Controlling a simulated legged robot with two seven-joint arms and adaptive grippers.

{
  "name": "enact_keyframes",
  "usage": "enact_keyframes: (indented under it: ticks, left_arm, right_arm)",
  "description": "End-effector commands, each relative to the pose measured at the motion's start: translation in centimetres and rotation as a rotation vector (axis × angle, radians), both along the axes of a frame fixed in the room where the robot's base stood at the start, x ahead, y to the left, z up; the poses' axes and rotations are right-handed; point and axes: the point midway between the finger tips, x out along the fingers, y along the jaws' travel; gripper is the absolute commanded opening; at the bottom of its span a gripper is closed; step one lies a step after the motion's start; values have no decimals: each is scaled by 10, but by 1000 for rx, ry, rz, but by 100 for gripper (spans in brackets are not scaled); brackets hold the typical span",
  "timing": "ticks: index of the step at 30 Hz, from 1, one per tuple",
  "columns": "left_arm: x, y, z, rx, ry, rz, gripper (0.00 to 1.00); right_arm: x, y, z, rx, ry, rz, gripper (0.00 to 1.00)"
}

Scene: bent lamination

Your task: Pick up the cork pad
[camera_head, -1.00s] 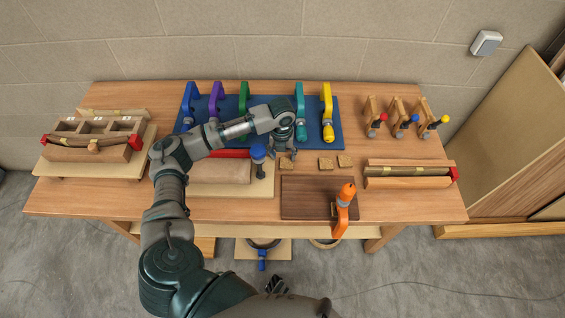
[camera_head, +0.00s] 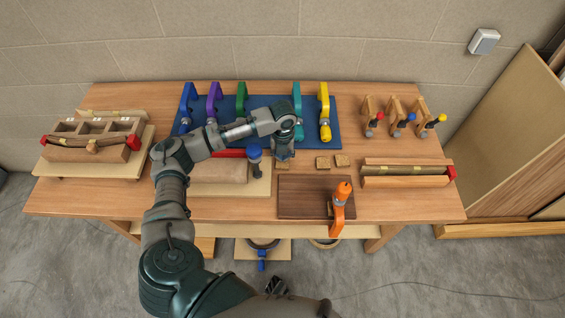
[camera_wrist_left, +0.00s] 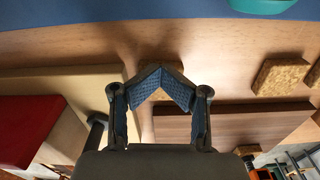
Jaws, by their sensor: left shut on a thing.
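My left gripper (camera_head: 283,157) is at the middle of the wooden table, its fingers pointing down. It is shut on a small square cork pad (camera_head: 281,166), which shows just under the fingertips at the back edge of a dark wooden board. In the left wrist view the blue-padded fingers (camera_wrist_left: 162,88) meet in a peak and hide most of this pad. Two more cork pads, a middle one (camera_head: 323,162) and a right one (camera_head: 342,160), lie to the right of the gripper. They also show at the right of the wrist view (camera_wrist_left: 281,75). My right gripper is not in view.
The dark board (camera_head: 300,200) carries an orange clamp (camera_head: 339,210) in front. A blue-topped clamp (camera_head: 255,155) stands close left, by a pale board (camera_head: 258,188). Several coloured clamps stand on a blue mat (camera_head: 268,105) behind. A wooden trough (camera_head: 400,182) is at right.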

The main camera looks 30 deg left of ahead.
Motion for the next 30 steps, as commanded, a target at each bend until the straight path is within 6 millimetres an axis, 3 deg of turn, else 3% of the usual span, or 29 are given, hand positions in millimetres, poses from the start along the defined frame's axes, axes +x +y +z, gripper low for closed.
enact_keyframes:
  ticks: [13, 17, 24, 30]
  left_arm:
    - [-2, -1, 1, -1, 5, -2, 19]
    - [-1, -1, 23, -1, 0, -2, 0]
    - [-1, -1, 75, -1, -3, -1, 0]
    - [-1, -1, 98, -1, 0, 0, 0]
  right_arm:
    - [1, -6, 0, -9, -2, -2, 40]
    - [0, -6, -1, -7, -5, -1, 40]
    - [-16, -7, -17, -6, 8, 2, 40]
    - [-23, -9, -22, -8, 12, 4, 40]
